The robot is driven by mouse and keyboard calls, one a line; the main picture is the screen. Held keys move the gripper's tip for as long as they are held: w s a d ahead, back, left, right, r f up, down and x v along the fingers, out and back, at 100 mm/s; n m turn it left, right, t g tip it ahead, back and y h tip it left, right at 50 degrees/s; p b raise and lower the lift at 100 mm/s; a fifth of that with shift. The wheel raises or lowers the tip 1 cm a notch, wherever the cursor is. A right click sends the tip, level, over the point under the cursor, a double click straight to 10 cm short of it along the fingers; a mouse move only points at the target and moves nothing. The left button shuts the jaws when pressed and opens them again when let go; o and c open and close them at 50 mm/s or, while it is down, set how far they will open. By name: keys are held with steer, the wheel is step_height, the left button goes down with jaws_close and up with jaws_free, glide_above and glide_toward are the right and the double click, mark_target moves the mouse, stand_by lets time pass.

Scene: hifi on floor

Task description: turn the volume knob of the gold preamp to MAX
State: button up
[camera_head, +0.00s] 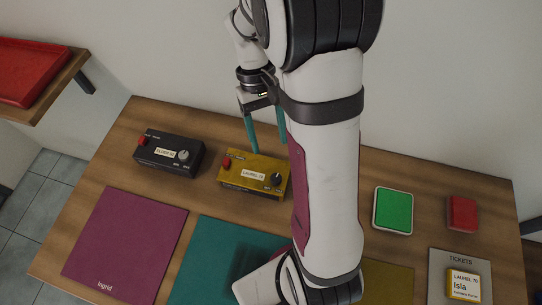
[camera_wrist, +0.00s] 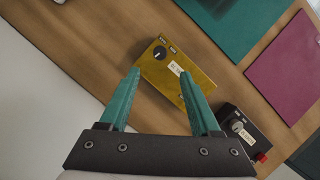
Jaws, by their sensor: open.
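The gold preamp (camera_head: 253,178) sits on the wooden table, with a black volume knob (camera_head: 277,179) at its right front, a red part (camera_head: 227,162) at its left end and a white label. In the wrist view the gold preamp (camera_wrist: 178,72) lies beyond my fingertips, its black knob (camera_wrist: 160,53) at the upper left of the box. My gripper (camera_head: 268,147) has teal fingers, is open and empty, and hangs above the back of the gold preamp. In the wrist view my gripper (camera_wrist: 159,72) shows its fingers spread apart. The knob's exact setting is too small to read.
A black preamp (camera_head: 168,153) with a silver knob stands left of the gold one. Purple (camera_head: 125,246) and teal (camera_head: 212,262) mats lie in front. A green pad (camera_head: 393,211), a red block (camera_head: 462,213) and a tickets board (camera_head: 447,256) are at right. A shelf holds a red tray (camera_head: 28,70).

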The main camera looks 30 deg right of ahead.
mark_target(276, 177)
steer(key=x, duration=1)
steer(key=shift+f, duration=0.2)
jaws_close()
